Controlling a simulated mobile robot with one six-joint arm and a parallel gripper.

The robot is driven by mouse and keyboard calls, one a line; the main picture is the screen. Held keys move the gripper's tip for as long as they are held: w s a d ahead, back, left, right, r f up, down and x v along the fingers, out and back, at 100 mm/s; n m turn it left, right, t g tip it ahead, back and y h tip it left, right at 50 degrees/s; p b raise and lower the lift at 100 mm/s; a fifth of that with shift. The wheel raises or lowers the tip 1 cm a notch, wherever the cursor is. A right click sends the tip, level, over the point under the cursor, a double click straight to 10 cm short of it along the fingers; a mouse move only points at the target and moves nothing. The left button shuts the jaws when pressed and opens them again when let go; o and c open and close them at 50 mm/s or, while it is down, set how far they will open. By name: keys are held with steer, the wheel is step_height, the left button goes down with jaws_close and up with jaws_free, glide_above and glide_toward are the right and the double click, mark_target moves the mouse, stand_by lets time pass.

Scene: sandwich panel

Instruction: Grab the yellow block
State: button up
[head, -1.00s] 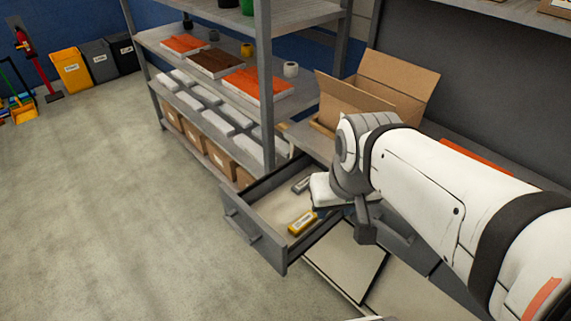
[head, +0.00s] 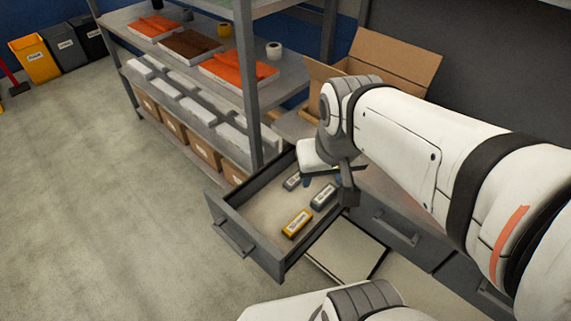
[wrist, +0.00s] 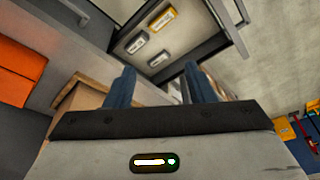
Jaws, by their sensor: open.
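The yellow block (head: 297,223) lies in the open grey drawer (head: 245,229), near its front right side; it also shows in the wrist view (wrist: 162,18), beyond my fingertips. One dark grey block (head: 323,196) lies behind it to the right, and another (head: 292,181) lies further back, partly hidden by my gripper. Both grey blocks also show in the wrist view. My gripper (head: 320,182) is over the back part of the drawer, its blue fingers partly hidden by the wrist. In the wrist view my gripper (wrist: 161,78) has its fingers apart with nothing between them.
An open cardboard box (head: 395,58) stands behind my arm. A shelf rack (head: 246,75) with orange and brown goods rises behind and left of the drawer. The drawer's walls surround the blocks. The floor (head: 110,200) at left is clear.

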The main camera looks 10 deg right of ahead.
mark_target(297, 222)
steer(key=shift+o, duration=1.2)
steer(key=w+f+m+b, duration=0.3)
steer(key=f+b, duration=0.3)
steer(key=f, duration=0.4)
steer(key=w+f+m+g+b, duration=0.1)
steer(key=w+f+m+b, duration=0.2)
steer(key=w+f+b, duration=0.3)
steer(key=w+a+f+m+g+h+b, duration=0.1)
steer(key=w+f+m+b, duration=0.3)
steer(key=f, duration=1.2)
steer(key=shift+w+a+b, duration=0.1)
steer(key=shift+w+b, duration=0.15)
steer(key=shift+b, duration=0.7)
steer(key=shift+m, duration=0.3)
steer(key=f, duration=0.2)
steer(key=f+b, duration=0.1)
steer(key=f, duration=0.5)
steer(key=shift+w+d, duration=0.2)
steer(key=shift+d, duration=0.15)
steer(key=c, duration=1.1)
